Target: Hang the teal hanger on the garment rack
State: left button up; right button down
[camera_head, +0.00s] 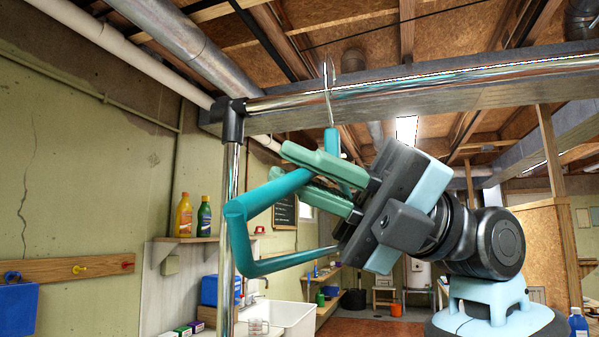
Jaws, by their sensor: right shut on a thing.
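The teal hanger (240,238) is in the grip of my right gripper (291,169), whose two green fingers are shut on it. The hanger is tilted, with its bent body to the left of and below the fingers. Its thin metal hook (327,92) points up at the chrome top bar of the garment rack (450,78). The hook shows in front of the bar, and its tip stands above the bar's upper edge. I cannot tell whether the hook passes over the bar or touches it. Part of the hanger is hidden behind the fingers. My left gripper is not in view.
The rack's upright post (230,170) meets the bar at a black corner joint (229,119) on the left. Behind are a shelf with a yellow bottle (184,215) and a green bottle (204,216), and a white sink (287,318). The bar's right stretch is bare.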

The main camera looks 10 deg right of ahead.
jog(key=shift+f+b, duration=0.65)
jog(key=shift+f, duration=0.65)
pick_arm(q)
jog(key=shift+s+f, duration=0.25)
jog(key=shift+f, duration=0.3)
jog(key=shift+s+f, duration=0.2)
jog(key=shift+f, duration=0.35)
pick_arm(e)
jog(key=shift+f, duration=0.35)
jog(key=c, duration=1.4)
grip_release()
pick_arm(q)
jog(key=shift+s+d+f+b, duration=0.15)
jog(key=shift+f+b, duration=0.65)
jog(key=shift+b, duration=0.4)
pick_arm(e)
jog(key=v, duration=0.7)
jog(key=shift+d+f, duration=0.1)
jog(key=shift+d, duration=0.3)
